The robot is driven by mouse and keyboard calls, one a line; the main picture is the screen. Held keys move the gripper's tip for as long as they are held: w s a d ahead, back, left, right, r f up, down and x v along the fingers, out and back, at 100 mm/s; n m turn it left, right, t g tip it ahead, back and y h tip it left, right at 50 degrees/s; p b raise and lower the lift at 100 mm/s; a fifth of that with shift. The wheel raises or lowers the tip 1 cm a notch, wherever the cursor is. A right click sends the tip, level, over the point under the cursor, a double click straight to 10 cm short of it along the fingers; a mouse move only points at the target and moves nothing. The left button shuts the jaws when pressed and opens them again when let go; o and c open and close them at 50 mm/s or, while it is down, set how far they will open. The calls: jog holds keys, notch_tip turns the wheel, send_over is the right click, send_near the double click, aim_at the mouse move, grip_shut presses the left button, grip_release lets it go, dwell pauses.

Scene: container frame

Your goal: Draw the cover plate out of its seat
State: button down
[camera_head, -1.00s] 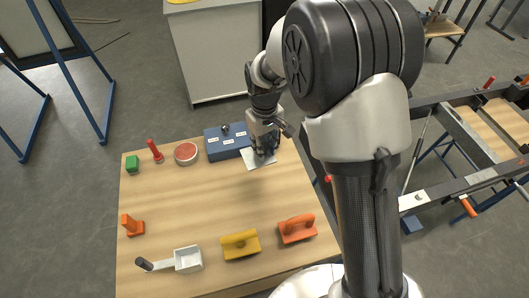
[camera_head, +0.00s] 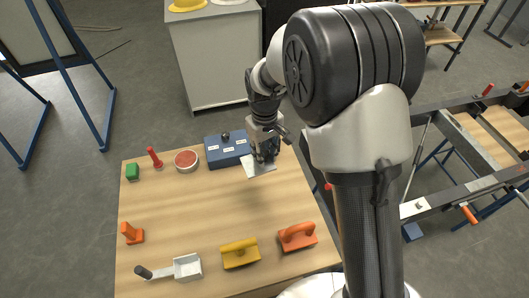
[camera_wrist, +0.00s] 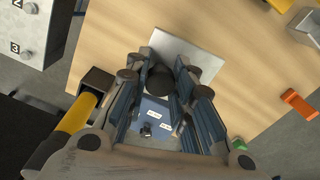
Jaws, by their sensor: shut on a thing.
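A thin light grey plate (camera_head: 259,168), which I take for the cover plate, is by the blue box (camera_head: 225,150) at the table's back edge. In the wrist view the plate (camera_wrist: 185,50) shows just beyond the fingertips. My gripper (camera_head: 264,156) is above the plate. In the wrist view its fingers (camera_wrist: 160,82) are closed around a black round knob (camera_wrist: 160,76), which seems to belong to the plate. The fingers hide the plate's near part. I cannot tell whether the plate touches the table, and no seat shows clearly.
The middle is clear.

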jog(key=shift+r, duration=0.2)
jog(key=shift+r+p, duration=1.9)
jog(key=shift+r, duration=0.45)
